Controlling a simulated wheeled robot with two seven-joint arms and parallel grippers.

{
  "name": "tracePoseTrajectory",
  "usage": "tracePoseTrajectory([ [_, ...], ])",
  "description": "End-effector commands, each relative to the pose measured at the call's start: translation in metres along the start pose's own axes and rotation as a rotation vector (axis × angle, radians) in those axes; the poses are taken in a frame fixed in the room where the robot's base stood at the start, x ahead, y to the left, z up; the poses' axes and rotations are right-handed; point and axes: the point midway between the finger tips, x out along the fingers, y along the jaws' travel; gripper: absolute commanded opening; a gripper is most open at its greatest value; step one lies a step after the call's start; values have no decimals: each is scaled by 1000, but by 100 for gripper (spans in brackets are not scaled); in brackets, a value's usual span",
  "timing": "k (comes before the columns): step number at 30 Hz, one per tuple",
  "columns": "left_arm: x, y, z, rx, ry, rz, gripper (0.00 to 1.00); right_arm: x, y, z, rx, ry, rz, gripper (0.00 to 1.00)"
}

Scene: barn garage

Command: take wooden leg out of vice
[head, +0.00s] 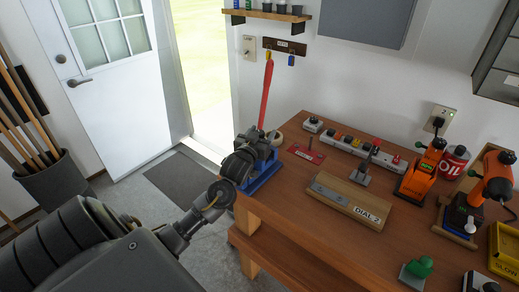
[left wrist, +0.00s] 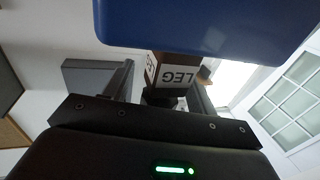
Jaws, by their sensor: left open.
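The vice (head: 265,183) has a blue base at the left end of the workbench. My left gripper (head: 258,147) is at the vice and hides much of it. In the left wrist view, a brown wooden block with white "LEG" labels (left wrist: 176,74) shows between the fingers of the open gripper (left wrist: 163,96). A large blue part (left wrist: 205,22), apparently of the vice, fills the top of that view. Whether the fingers touch the leg, I cannot tell. My right gripper is not in view.
The workbench (head: 300,210) holds a "DIAL 2" wooden block (head: 345,200), a power strip (head: 350,143), orange tools (head: 425,165) and a red oil can (head: 453,162). A tall red rod (head: 266,95) rises behind the vice. A white door (head: 110,90) stands at the left.

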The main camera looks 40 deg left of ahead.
Motion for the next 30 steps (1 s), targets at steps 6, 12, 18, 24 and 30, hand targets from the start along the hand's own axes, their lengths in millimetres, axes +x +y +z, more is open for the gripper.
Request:
tracePoseTrajectory([
  [6, 0, 0, 0, 0, 0, 0, 39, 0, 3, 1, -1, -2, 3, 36],
  [12, 0, 0, 0, 0, 0, -1, 13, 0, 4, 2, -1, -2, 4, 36],
  [18, 0, 0, 0, 0, 1, 0, 0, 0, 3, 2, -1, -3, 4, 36],
  [24, 0, 0, -3, 0, 3, 0, 0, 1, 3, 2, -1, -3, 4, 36],
  [30, 0, 0, -33, -1, 8, 0, 0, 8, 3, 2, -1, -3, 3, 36],
])
